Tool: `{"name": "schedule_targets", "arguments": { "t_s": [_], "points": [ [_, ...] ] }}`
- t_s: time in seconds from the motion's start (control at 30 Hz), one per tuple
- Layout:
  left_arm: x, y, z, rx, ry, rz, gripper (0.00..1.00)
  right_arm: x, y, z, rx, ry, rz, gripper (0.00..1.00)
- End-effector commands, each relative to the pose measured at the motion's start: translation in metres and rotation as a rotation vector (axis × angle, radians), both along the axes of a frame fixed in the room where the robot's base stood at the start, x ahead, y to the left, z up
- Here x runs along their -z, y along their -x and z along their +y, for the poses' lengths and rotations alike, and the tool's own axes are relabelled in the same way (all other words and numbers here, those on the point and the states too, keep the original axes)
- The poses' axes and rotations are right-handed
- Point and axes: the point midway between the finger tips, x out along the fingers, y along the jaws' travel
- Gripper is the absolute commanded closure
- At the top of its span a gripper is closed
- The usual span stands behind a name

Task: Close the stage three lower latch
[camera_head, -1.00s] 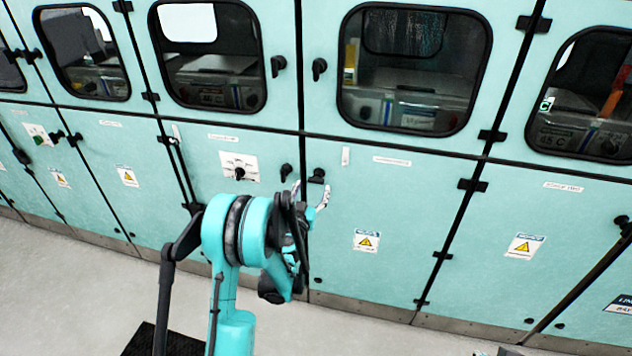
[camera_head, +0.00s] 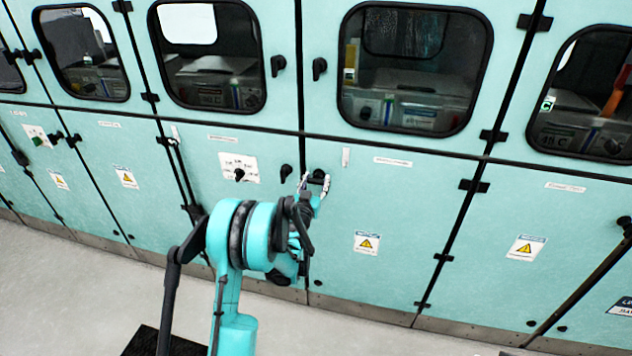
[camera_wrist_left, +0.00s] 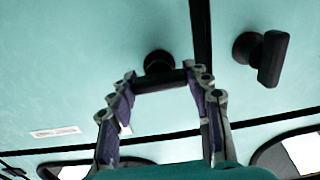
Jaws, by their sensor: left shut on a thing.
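A black lower latch (camera_head: 318,173) sits at the top left corner of a turquoise lower door (camera_head: 420,215). My left gripper (camera_head: 316,183) is at this latch, its fingertips on either side of the handle. In the left wrist view my left gripper (camera_wrist_left: 160,88) is shut on the handle ends of the latch (camera_wrist_left: 160,65), whose bar lies crosswise between the fingers. I cannot read the small door label to confirm the stage. My right gripper is not in view.
A neighbouring black latch (camera_head: 286,171) sits just left across the door seam; it also shows in the wrist view (camera_wrist_left: 265,57). Windowed upper doors (camera_head: 410,70) are above. The grey floor (camera_head: 60,290) is clear at the left.

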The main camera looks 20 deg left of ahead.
Motion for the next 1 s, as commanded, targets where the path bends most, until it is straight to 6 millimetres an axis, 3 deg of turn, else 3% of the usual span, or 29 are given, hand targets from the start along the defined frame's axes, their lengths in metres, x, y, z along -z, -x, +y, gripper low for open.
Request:
{"name": "schedule_targets", "arguments": {
  "t_s": [0.37,1.0],
  "points": [
    [0.001,0.0,0.0,0.0,0.092,-0.015,0.8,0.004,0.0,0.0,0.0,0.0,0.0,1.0],
    [0.002,0.0,0.002,0.0,0.651,-0.103,0.8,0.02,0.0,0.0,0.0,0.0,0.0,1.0]
  ]
}}
